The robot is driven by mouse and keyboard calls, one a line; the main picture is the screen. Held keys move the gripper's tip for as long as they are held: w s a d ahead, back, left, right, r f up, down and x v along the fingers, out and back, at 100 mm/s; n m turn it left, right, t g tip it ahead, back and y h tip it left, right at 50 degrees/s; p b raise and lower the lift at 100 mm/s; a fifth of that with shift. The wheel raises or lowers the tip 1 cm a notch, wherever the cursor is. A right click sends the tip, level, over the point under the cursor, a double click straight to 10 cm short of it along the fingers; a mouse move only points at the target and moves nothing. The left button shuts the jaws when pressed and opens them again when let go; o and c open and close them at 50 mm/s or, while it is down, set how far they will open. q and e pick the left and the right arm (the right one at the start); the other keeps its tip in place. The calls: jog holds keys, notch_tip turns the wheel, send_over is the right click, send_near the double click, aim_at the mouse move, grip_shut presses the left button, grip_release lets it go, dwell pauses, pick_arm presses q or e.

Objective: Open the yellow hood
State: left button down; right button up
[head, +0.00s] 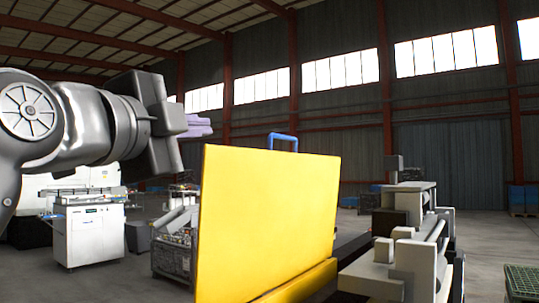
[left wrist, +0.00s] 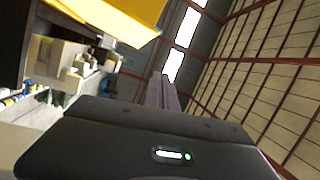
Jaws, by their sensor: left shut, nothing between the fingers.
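The yellow hood (head: 265,220) stands as a large, near-upright panel in the middle of the head view, with a blue handle (head: 282,138) on its top edge. A lower yellow part (head: 305,284) shows along its base. My left gripper (head: 200,126) is shut and empty, at the upper left of the hood, apart from the blue handle in the picture. In the left wrist view the yellow hood (left wrist: 120,14) shows at the upper left, beside my shut fingers (left wrist: 162,93). The handle does not show clearly there. My right gripper is not in view.
Grey machine parts (head: 405,250) stand to the right of the hood. A white cabinet (head: 88,233) and a wire crate (head: 173,255) with contents stand behind it on the left.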

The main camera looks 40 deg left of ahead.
aim_at(219, 148)
pick_arm(q)
jog(key=m, duration=0.1)
jog(key=f+m, duration=0.1)
jog(key=f+m+g+h, duration=0.1)
jog(key=m, duration=0.1)
jog(key=shift+w+d+f, duration=0.2)
jog(key=shift+w+d, duration=0.1)
jog(key=shift+w+a, duration=0.1)
jog(key=w+a+p, duration=0.1)
jog(key=w+a, duration=0.1)
jog(key=w, duration=0.1)
jog(key=w+a+p, duration=0.2)
jog(key=w, duration=0.1)
jog(key=w+a+p, duration=0.1)
jog(key=w+a, duration=0.1)
jog(key=w, duration=0.1)
jog(key=shift+w+r, duration=0.25)
jog(key=shift+r, duration=0.1)
jog(key=shift+a+p, duration=0.25)
jog(key=shift+p, duration=0.05)
